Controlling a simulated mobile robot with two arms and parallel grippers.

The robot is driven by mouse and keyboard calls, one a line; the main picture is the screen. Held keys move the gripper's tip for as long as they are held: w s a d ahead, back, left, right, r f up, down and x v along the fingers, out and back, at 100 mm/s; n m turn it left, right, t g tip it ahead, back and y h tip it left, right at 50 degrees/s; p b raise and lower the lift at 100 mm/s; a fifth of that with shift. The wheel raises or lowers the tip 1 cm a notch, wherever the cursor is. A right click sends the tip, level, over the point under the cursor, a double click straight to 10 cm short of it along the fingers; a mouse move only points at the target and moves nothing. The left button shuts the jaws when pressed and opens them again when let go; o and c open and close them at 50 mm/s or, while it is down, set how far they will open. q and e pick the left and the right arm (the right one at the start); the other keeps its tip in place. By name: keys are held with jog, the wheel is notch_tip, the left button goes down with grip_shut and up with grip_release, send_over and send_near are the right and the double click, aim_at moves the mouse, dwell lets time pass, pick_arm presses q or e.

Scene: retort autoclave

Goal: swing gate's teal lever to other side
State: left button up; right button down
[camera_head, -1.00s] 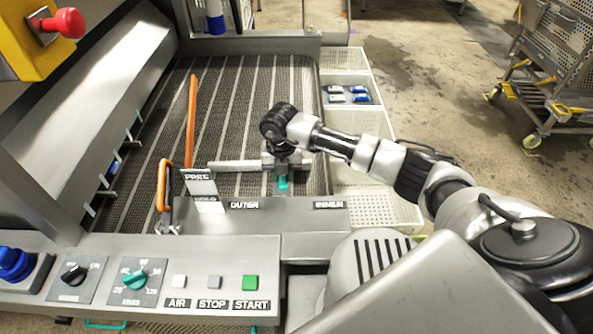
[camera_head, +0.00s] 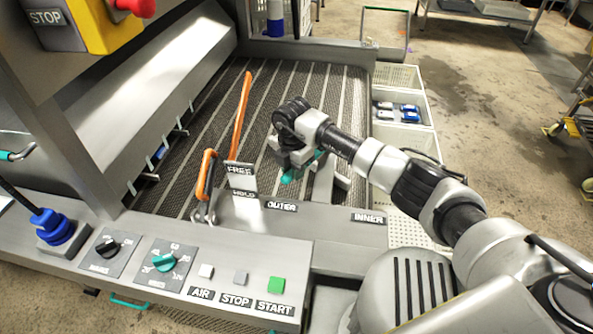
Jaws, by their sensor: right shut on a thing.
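The gate's teal lever (camera_head: 289,177) shows just below my right gripper, above the label OUTER (camera_head: 282,206). A bit of teal also shows to the right of the fingers. My right gripper (camera_head: 296,160) is shut on the lever, and its body hides most of it. The grey gate bar (camera_head: 325,180) stands to the right of the gripper, over the mesh belt. The label INNER (camera_head: 369,218) is farther right on the same steel ledge. My left gripper is not in view.
An orange handle rod (camera_head: 241,115) rises left of the gripper, beside the FREE/HOLD plate (camera_head: 241,182). The control panel (camera_head: 225,262) with knobs and START button lies in front. White crates (camera_head: 400,140) stand at the right. The mesh belt (camera_head: 290,90) is clear beyond.

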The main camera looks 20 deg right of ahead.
jog(key=shift+w+r, duration=0.15)
jog(key=c, duration=1.2)
grip_release()
jog(key=o, duration=0.3)
jog(key=shift+a, duration=0.1)
notch_tip(320, 180, up, 11)
jog(key=shift+f+b, duration=0.2)
jog(key=shift+b, duration=0.4)
